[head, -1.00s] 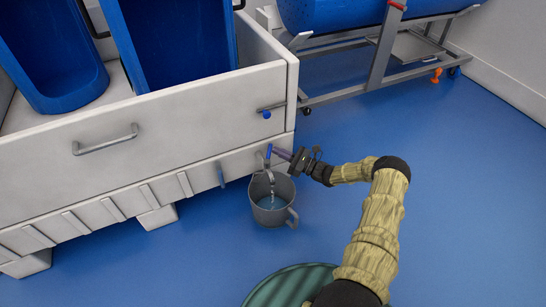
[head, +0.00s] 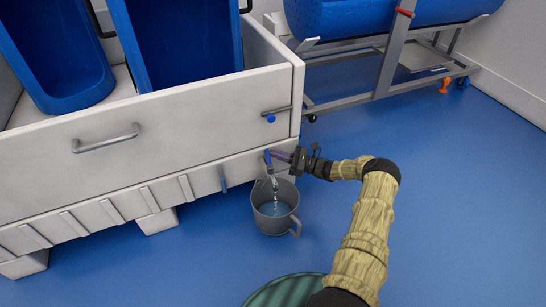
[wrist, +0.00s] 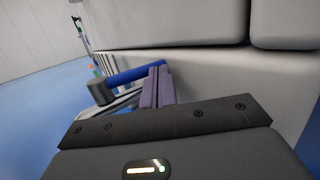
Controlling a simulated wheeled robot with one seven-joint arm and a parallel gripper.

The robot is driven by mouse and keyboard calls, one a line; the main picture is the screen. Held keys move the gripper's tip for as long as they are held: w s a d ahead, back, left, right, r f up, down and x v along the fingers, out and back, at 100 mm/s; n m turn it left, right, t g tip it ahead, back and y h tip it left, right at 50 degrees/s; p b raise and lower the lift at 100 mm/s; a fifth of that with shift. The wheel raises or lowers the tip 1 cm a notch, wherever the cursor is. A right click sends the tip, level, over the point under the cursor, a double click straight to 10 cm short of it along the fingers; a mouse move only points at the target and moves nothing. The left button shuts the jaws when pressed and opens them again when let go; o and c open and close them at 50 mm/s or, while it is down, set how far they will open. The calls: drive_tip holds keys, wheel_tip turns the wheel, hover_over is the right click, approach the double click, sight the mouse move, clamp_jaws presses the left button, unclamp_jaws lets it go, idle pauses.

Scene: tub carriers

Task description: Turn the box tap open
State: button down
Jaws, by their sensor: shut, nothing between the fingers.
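The box tap (head: 269,165) sticks out low on the front of the white box, near its right corner. Its lever is blue (head: 267,156) and also shows in the wrist view (wrist: 138,73), lying nearly level. A pale stream runs from the spout into a grey jug (head: 289,222) standing on the floor below, with water in it. My gripper (head: 277,155) is shut and empty, just right of the lever. In the wrist view its purple fingers (wrist: 157,87) are together at the lever's end; I cannot tell whether they touch it.
The white box (head: 190,115) holds blue tubs (head: 180,50) and has a grey handle (head: 105,139). A blue-knobbed latch (head: 271,118) sits above the tap. A metal tub carrier (head: 385,80) stands behind at the right. The floor on the right is clear.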

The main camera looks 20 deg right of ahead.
idle(0.5)
drive_tip(key=shift+d+f+b, duration=0.15)
drive_tip(key=shift+d+b, duration=0.2)
drive_tip(key=shift+b, duration=0.05)
drive_tip(key=s+d+f, duration=0.1)
drive_tip(key=d, duration=0.5)
drive_tip(key=s+d+f+b, duration=0.1)
drive_tip(key=d, duration=0.5)
drive_tip(key=shift+s+d+f, duration=0.25)
drive_tip(key=shift+s+d, duration=0.05)
drive_tip(key=shift+d, duration=0.1)
